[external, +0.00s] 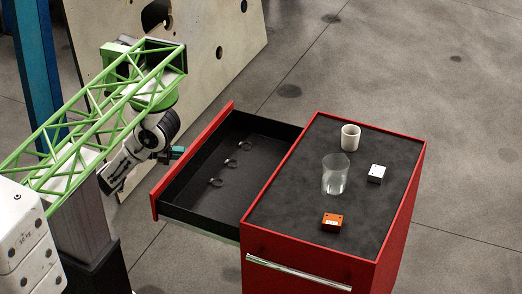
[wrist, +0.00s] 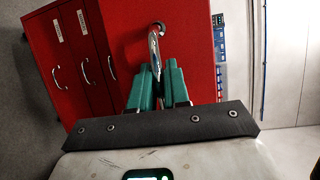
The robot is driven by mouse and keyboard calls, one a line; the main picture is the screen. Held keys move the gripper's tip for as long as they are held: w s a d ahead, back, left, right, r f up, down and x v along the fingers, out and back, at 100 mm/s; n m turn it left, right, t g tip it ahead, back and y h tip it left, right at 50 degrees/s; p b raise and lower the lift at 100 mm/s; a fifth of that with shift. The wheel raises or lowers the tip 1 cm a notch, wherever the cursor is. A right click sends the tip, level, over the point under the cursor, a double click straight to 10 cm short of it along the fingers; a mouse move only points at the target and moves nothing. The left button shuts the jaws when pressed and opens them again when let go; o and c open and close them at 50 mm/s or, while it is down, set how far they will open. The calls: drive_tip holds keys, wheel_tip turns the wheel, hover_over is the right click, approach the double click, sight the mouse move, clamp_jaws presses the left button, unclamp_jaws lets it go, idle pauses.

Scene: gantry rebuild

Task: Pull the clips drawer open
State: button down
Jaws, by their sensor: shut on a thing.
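The drawer (external: 225,208) stands far out from the left side of the red cabinet (external: 398,235). Three small ring-shaped clips (external: 231,161) lie on its black floor. My gripper (external: 177,152) is at the outer face of the red drawer front (external: 162,195). In the wrist view, its teal fingers (wrist: 158,78) are shut on the silver handle (wrist: 153,50) of a red front (wrist: 190,45). In the external view the handle is hidden behind the drawer front and my arm.
A white cup (external: 350,137), a clear glass (external: 335,175), a white box (external: 376,173) and an orange box (external: 332,221) stand on the cabinet's dark top. A pale panel with holes (external: 215,40) stands behind my arm. The floor right of the cabinet is clear.

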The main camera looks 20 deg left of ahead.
drive_tip(key=shift+d+f, duration=0.1)
drive_tip(key=shift+f, duration=0.05)
drive_tip(key=c, duration=1.2)
unclamp_jaws()
drive_tip(key=shift+b+v, duration=1.25)
drive_tip(key=shift+v, duration=4.2)
